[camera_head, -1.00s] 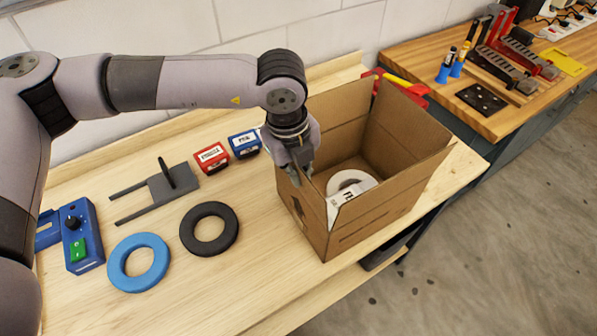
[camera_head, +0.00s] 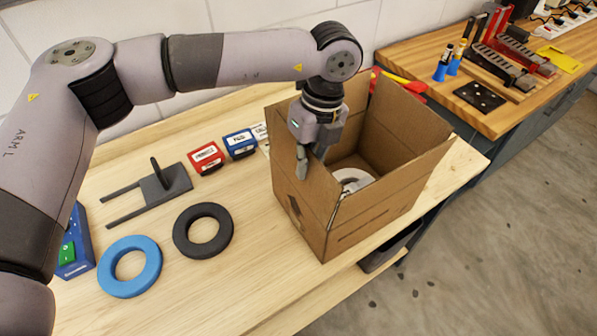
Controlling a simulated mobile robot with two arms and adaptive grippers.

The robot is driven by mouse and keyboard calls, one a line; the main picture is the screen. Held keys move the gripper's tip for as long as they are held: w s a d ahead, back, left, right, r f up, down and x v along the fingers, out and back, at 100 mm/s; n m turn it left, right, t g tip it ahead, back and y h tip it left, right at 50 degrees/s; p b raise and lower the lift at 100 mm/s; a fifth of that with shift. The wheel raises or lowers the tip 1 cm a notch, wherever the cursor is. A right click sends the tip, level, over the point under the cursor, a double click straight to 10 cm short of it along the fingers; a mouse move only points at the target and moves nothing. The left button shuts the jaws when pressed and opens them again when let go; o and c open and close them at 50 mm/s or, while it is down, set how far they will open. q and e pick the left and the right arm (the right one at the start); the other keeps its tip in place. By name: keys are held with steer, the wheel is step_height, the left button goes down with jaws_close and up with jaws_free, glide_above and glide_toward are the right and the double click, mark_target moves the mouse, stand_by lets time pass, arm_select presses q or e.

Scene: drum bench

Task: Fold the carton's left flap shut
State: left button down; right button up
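The open brown carton (camera_head: 350,225) stands on the wooden bench, with a white ring-shaped item (camera_head: 353,179) partly visible inside. Its left flap (camera_head: 286,145) stands roughly upright above the left wall. My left gripper (camera_head: 309,166) points down at the top edge of this flap, with its fingers overlapping it in the view. I cannot tell whether the fingers touch the flap, or how far apart they are. The far and right flaps of the carton also stand up. My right gripper is not in view.
A blue ring (camera_head: 130,287), a black ring (camera_head: 203,252) and a grey forked part (camera_head: 150,195) lie left of the carton. Red (camera_head: 207,158) and blue (camera_head: 240,144) small boxes stand behind them. Red-and-yellow tools (camera_head: 404,83) lie behind the carton.

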arm_select(q)
steer(key=shift+w+d+f+g+y+b, duration=0.25)
steer(key=shift+d+g+y+b, duration=0.2)
steer(key=shift+y, duration=0.3)
steer(key=shift+w+d+f+g+y+b, duration=0.15)
steer(key=shift+w+d+g+y+b, duration=0.2)
steer(key=shift+d+g+y, duration=0.3)
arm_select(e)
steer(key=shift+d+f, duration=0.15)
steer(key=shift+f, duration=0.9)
arm_select(q)
steer(key=shift+a, duration=0.15)
steer(key=c, duration=2.4)
jaws_free()
steer(key=c, duration=1.8)
jaws_free()
steer(key=shift+c, duration=0.2)
steer(key=v, duration=0.7)
steer(key=shift+r, duration=0.2)
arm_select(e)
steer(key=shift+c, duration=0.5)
